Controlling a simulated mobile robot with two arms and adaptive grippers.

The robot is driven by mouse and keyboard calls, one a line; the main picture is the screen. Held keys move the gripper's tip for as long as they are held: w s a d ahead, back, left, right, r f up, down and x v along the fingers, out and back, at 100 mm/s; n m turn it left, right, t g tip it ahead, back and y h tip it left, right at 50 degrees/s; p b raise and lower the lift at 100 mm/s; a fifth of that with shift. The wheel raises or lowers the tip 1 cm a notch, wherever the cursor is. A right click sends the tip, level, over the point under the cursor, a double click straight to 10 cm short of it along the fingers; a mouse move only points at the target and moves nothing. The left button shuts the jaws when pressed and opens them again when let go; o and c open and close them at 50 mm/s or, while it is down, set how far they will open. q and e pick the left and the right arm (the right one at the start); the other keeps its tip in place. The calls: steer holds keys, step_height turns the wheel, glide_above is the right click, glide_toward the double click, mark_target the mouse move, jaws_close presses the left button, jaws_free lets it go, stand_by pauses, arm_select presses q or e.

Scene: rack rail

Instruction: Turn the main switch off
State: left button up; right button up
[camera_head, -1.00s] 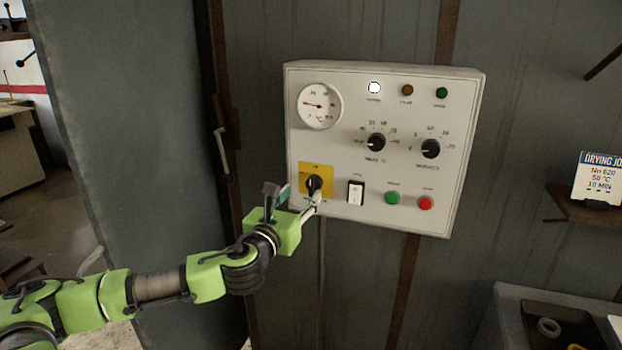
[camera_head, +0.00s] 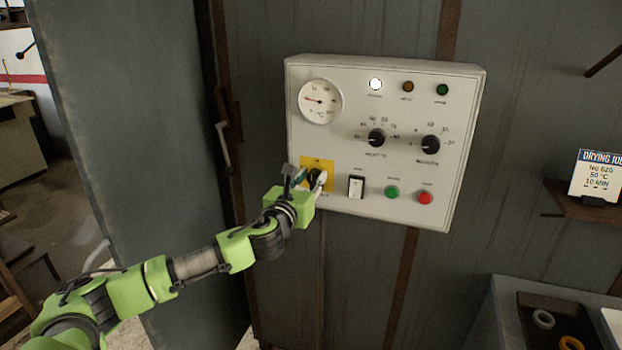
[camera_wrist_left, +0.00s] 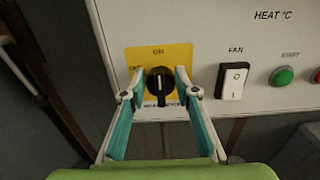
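The main switch is a black rotary knob (camera_wrist_left: 160,82) on a yellow plate (camera_wrist_left: 176,54) at the lower left of the control panel. Its grip stands about upright, with the word ON above it. In the head view the yellow plate (camera_head: 318,162) shows, and the knob is partly covered by my gripper. My left gripper (camera_head: 311,178) is at the switch. In the left wrist view its two fingers (camera_wrist_left: 158,74) stand apart, one on each side of the knob, with a narrow gap visible on the left. Contact on the right is unclear. My right gripper is out of view.
The white panel (camera_head: 460,150) also holds a gauge (camera_head: 320,101), a lit white lamp (camera_head: 375,84), two dials, a fan rocker switch (camera_wrist_left: 233,81), a green button (camera_head: 392,192) and a red button (camera_head: 424,198). A sign (camera_head: 596,176) stands on a shelf at right.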

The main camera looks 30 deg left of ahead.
arm_select(q)
steer(key=shift+c, duration=0.2)
steer(key=n, duration=0.4)
steer(key=shift+a+f+n, duration=0.1)
steer(key=shift+a+n, duration=0.15)
steer(key=shift+n, duration=0.15)
steer(key=n, duration=0.1)
steer(key=n+b, duration=0.1)
steer(key=n, duration=0.1)
steer(key=shift+s+a+f+n, duration=0.1)
steer(key=shift+a+f+n, duration=0.1)
steer(key=shift+n, duration=0.1)
steer(key=n, duration=0.5)
steer(key=shift+a+f, duration=0.2)
steer(key=shift+f+n+b, duration=0.2)
steer(key=shift+n+b, duration=0.15)
steer(key=shift+n, duration=1.95)
steer(key=o, duration=1.1)
